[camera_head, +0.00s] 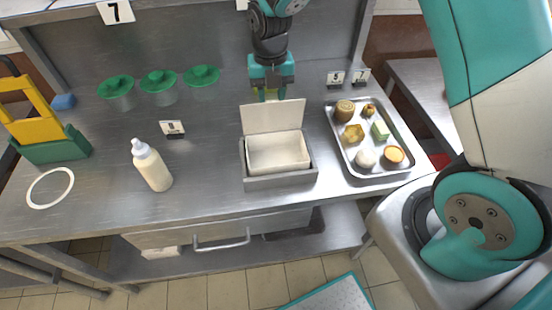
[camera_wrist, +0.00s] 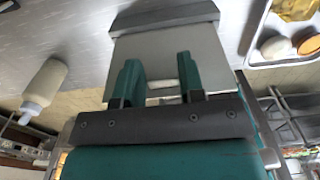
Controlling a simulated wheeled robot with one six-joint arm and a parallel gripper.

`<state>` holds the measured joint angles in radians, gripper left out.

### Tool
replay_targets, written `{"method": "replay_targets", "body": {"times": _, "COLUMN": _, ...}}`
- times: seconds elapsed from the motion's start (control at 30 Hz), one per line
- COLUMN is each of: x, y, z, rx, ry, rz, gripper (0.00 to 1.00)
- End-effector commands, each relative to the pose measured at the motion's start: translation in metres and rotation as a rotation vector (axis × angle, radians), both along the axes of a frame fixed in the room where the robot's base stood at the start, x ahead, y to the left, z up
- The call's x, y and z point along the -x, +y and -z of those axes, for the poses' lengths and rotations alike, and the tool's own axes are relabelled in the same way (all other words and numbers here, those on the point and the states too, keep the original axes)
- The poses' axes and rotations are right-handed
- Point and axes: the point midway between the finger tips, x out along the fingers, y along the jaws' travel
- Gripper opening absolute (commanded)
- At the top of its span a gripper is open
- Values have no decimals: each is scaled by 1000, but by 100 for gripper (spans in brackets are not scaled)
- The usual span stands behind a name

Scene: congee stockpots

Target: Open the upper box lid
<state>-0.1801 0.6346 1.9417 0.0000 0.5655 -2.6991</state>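The box (camera_head: 280,181) is a small grey rectangular box with a pale interior, standing on the steel counter. Its pale lid (camera_head: 272,117) is raised, standing up along the back edge, so the inside shows and looks empty. My gripper (camera_head: 271,96) is just behind the raised lid, pointing down, with its fingertips partly hidden by the lid. In the wrist view, the two teal fingers (camera_wrist: 161,82) are apart in front of the lid's pale panel (camera_wrist: 165,50). A small whitish bar shows between them; I cannot tell whether they touch the lid.
A metal tray (camera_head: 335,128) with several food pieces stands right of the box. A cream squeeze bottle (camera_head: 153,170) stands to the left, with a white ring (camera_head: 34,203) farther left. Green-lidded containers (camera_head: 159,83) line the back. The counter between bottle and box is clear.

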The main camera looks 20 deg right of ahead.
Motion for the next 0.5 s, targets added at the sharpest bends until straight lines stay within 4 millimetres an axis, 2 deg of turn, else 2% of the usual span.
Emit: {"method": "replay_targets", "body": {"times": 0.5, "x": -14, "y": -4, "z": 1, "rx": 0, "ry": -1, "rz": -1, "gripper": 33}}
